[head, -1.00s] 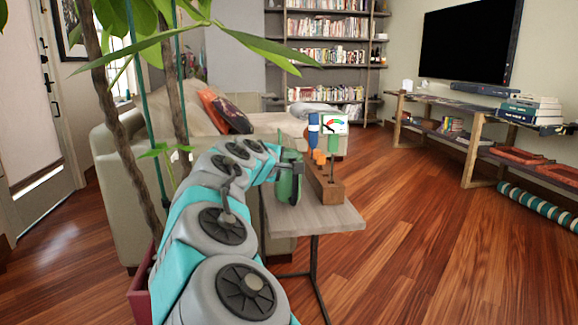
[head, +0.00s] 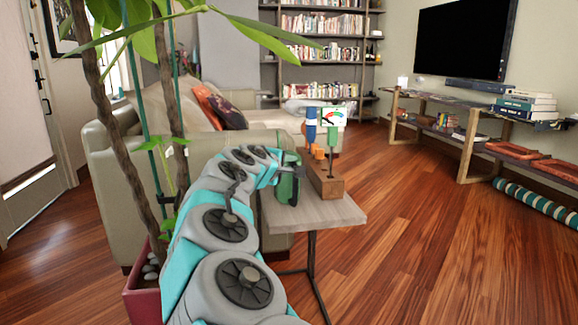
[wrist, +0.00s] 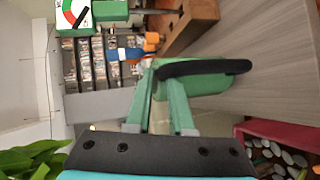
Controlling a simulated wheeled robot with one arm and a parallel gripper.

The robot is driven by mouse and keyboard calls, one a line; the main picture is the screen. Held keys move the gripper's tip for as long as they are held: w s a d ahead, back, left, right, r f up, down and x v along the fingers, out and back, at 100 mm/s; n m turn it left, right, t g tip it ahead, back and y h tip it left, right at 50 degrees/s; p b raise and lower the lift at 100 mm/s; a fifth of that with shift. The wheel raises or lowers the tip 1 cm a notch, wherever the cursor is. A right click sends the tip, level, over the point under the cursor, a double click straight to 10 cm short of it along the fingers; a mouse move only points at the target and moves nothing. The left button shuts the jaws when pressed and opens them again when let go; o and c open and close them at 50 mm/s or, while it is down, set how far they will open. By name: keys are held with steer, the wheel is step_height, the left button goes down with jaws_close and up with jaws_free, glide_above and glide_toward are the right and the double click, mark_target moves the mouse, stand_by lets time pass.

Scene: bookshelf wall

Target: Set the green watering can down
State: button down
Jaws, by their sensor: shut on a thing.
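The green watering can (head: 289,187) is at the left end of the small wooden side table (head: 335,210), beside the wooden block (head: 328,184). In the wrist view the can (wrist: 205,82) shows its green body and a black curved handle. My gripper (wrist: 163,88) is shut on the can, its two fingers reaching to the green body. In the head view my arm hides part of the can and the gripper. The can's base is low by the table top; I cannot tell whether it touches.
The block holds a blue-handled tool (head: 311,124), an orange piece and a dial meter (head: 333,116). A potted plant with a red planter (head: 143,292) stands close at left. A sofa (head: 112,195) is behind. The table's front right part is bare.

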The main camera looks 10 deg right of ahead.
steer(key=c, duration=0.8)
jaws_free()
steer(key=shift+r, duration=0.1)
steer(key=v, duration=1.2)
